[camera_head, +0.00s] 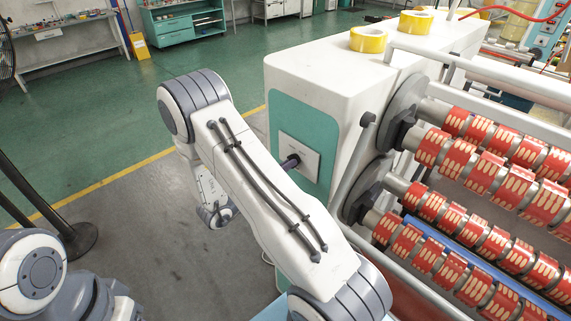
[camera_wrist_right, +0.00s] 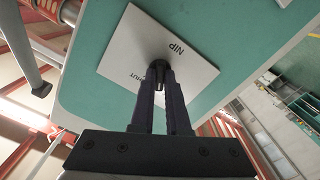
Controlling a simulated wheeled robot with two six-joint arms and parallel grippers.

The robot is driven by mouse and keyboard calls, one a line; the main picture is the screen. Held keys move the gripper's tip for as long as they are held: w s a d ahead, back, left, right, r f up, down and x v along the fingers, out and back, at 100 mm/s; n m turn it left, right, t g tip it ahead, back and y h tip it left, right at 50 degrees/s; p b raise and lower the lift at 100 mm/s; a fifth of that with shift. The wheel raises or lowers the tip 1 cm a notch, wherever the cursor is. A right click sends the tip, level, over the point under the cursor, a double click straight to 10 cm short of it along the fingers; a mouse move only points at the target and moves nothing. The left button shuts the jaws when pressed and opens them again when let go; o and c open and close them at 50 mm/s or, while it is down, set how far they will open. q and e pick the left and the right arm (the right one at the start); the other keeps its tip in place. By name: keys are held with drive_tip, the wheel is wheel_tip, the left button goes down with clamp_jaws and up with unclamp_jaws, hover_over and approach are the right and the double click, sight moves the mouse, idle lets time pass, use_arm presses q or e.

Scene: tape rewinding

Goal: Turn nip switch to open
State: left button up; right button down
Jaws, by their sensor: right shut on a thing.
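The nip switch is a dark round knob (camera_wrist_right: 157,53) on a white square plate (camera_wrist_right: 121,50), set in the teal panel of the machine. The plate reads "NIP" beside the knob, and more lettering is partly covered. In the right wrist view the plate looks tilted. My right gripper (camera_wrist_right: 159,73) is shut on the knob, with its two dark fingers on either side of it. In the head view the plate (camera_head: 308,152) shows to the right of my arm, and the gripper tip (camera_head: 291,161) reaches it. The knob's exact angle is hard to tell. My left gripper is out of view.
The white machine body (camera_head: 320,80) carries yellow tape rolls (camera_head: 368,39) on top. Rollers with red tape (camera_head: 465,165) fill the right side. A grey lever (camera_head: 356,155) stands right of the panel. Green floor (camera_head: 85,130) is open on the left.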

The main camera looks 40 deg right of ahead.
idle(0.5)
drive_tip(key=c, duration=0.9)
unclamp_jaws()
drive_tip(key=a+b, duration=0.5)
drive_tip(key=a, duration=0.5)
drive_tip(key=shift+s+a, duration=0.25)
drive_tip(key=shift+s, duration=0.15)
